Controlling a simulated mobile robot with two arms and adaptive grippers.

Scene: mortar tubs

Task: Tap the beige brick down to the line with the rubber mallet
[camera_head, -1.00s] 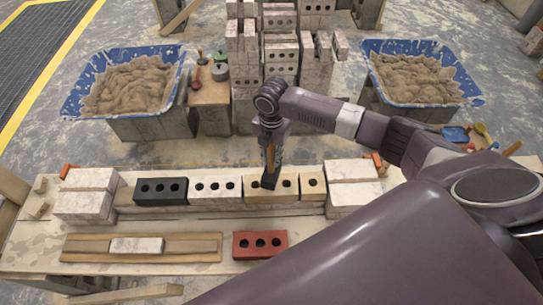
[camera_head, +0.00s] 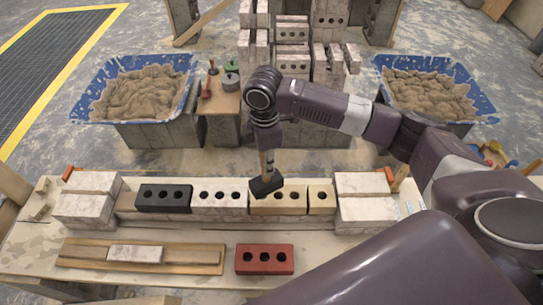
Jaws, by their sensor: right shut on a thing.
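The beige brick (camera_head: 288,203) lies in the row of bricks on the bench, between a white brick (camera_head: 220,197) and a short beige piece (camera_head: 321,199). My right gripper (camera_head: 266,146) points down above the row and is shut on the wooden handle of the rubber mallet. The mallet's black head (camera_head: 266,186) is over the left end of the beige brick and hides part of its top. I cannot tell whether the head touches the brick. The line is not clearly visible. My left gripper is out of view.
A black brick (camera_head: 164,198) is left in the row, with white block stacks (camera_head: 85,205) (camera_head: 365,204) at both ends. A red brick (camera_head: 264,259) and a wooden board (camera_head: 200,257) lie in front. Mortar tubs (camera_head: 110,73) (camera_head: 482,101) and stacked bricks (camera_head: 328,58) stand behind.

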